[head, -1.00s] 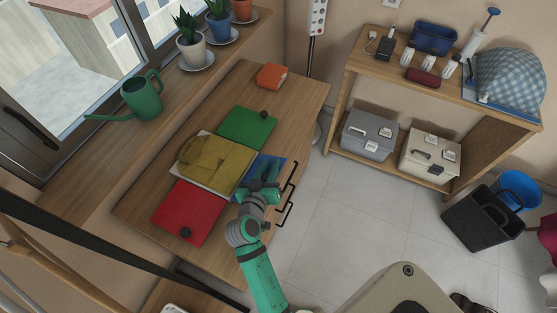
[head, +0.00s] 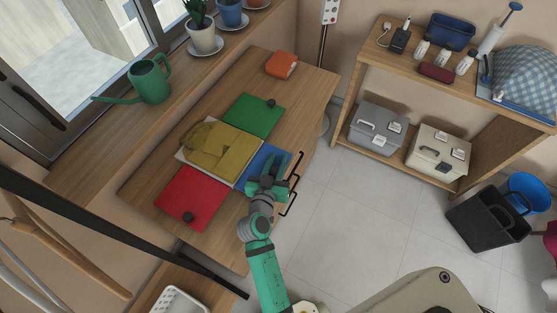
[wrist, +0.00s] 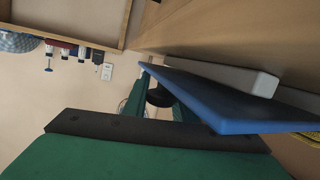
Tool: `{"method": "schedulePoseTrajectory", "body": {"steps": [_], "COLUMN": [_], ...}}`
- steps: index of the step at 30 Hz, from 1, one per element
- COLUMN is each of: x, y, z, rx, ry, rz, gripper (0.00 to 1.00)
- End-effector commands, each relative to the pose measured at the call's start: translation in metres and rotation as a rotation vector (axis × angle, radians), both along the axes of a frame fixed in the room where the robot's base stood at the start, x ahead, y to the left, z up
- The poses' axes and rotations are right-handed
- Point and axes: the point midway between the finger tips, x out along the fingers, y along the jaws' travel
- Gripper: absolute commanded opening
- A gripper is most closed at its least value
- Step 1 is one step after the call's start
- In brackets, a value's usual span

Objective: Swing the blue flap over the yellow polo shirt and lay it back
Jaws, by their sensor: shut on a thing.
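The yellow polo shirt (head: 222,148) lies folded on the pale middle panel of a folding board (head: 183,157) on the wooden table. The blue flap (head: 254,161) lies out to the right of the shirt, near the table's front edge. My gripper (head: 268,180) is at the flap's outer edge and shut on it. The fingers partly hide the held edge. I cannot tell how far the flap is tilted.
A red flap (head: 184,188) and a green flap (head: 252,113), each with a dark knob, lie on the board's other sides. An orange box (head: 281,64) is at the table's far end. Black handles (head: 292,185) stick out from the table's front. A shelf (head: 370,55) stands right.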

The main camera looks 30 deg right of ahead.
Motion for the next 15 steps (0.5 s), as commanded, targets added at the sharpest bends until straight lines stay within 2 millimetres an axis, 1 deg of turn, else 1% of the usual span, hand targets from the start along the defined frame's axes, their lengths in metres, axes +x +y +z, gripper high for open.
{"method": "schedulePoseTrajectory", "body": {"steps": [1,5,6,7,8,15], "x": [-0.0022,-0.0026,-0.0028,-0.0028,-0.0027,-0.0018], "y": [-0.0007,-0.0009,-0.0009,-0.0009,-0.0007,0.0014], "z": [-0.0074,-0.0083,-0.0084,-0.0085,-0.0086,-0.0086], "rx": [0.003,0.004,0.003,0.004,0.004,0.007], "ry": [0.016,0.018,0.018,0.018,0.018,0.016], "rz": [-0.004,-0.004,-0.005,-0.005,-0.004,0.000], "gripper": [0.00,0.00,0.34,0.41,0.43,0.43]}}
